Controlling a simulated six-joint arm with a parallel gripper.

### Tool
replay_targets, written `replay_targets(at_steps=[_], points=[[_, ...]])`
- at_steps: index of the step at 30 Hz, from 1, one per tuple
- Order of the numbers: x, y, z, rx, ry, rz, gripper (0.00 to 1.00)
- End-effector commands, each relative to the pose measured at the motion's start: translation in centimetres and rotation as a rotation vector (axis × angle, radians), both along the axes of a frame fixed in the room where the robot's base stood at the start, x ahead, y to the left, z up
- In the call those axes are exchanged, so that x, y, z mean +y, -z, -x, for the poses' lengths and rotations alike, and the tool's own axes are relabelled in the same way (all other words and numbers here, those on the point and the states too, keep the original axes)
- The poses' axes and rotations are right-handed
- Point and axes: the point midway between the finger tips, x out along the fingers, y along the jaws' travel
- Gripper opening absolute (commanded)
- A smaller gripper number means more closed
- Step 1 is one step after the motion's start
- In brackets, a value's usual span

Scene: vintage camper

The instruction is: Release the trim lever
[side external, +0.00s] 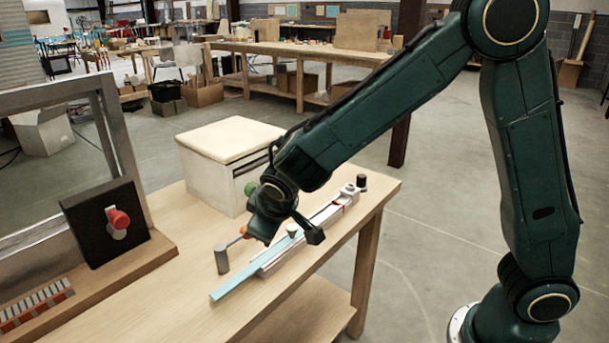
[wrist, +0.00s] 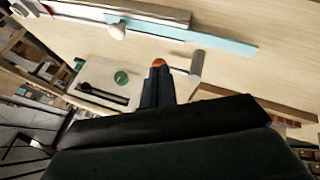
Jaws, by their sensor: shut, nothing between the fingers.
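A light blue trim strip (side external: 236,284) lies in a long white-edged holder (side external: 322,219) on the wooden bench; the strip also shows in the wrist view (wrist: 225,43). A small pale knob (side external: 292,230) stands on the holder, seen in the wrist view too (wrist: 117,31). In the wrist view, my gripper (wrist: 158,63) is beside a grey upright cylinder (wrist: 196,65); contact is unclear.
A black panel with a red knob (side external: 119,219) stands at left. A black cylinder (side external: 361,182) is near the holder's far end.

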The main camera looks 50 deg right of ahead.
Motion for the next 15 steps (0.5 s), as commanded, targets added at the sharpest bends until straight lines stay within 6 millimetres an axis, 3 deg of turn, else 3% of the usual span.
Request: replay_targets(at_steps=[6, 15], points=[[-0.1, -1.9, 1.3, 0.000, -0.002, -0.001, 0.00], [-0.2, -2.8, 1.9, 0.002, -0.002, 0.000, 0.00]])
